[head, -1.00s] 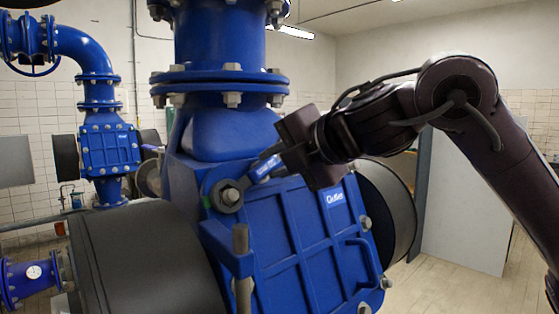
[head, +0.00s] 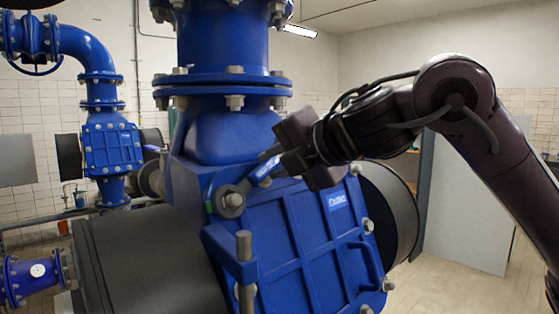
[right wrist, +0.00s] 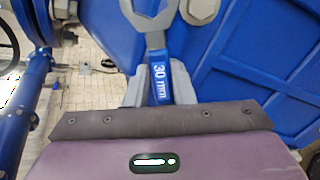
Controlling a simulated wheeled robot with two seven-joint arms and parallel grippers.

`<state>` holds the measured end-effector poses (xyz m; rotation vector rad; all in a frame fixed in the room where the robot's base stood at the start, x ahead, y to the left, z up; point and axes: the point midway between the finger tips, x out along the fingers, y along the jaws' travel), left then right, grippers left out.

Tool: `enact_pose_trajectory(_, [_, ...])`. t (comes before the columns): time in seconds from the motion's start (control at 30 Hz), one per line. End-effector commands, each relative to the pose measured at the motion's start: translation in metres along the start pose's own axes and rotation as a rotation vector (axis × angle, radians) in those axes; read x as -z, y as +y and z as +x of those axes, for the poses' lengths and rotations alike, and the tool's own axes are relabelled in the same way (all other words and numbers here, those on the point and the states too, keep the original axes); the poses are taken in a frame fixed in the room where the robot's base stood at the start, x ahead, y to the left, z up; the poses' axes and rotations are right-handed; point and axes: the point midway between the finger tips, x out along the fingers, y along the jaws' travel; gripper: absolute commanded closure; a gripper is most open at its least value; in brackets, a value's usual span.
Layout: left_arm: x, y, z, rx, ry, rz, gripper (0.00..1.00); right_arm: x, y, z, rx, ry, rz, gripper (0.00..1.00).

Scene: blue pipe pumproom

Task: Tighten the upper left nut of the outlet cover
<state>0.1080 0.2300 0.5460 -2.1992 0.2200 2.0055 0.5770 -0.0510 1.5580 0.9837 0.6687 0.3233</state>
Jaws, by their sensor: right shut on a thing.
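The blue outlet cover (head: 315,240) with its "Outlet" label is on the front of the large blue pump body. My right gripper (head: 290,160) is shut on the blue handle of the wrench (head: 264,168), up and to the right of the nut. In the right wrist view the handle (right wrist: 161,80) reads "30 mm" and lies between the two grey fingers (right wrist: 160,88). My left gripper is not in view.
A grey vertical rod (head: 244,265) stands just below the nut. A dark cylinder (head: 140,262) is at the left, another dark cylinder (head: 392,212) at the right. A flanged blue pipe (head: 222,80) rises above. Free floor lies at the right.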

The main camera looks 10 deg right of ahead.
Motion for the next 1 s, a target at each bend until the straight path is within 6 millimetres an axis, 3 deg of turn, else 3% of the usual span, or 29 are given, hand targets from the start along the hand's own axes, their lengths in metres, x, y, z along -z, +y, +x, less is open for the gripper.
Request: enact_pose_trajectory(1.0, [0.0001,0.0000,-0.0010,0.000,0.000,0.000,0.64,-0.0040,0.0081,-0.0125,-0.022,-0.010,0.010,1.00])
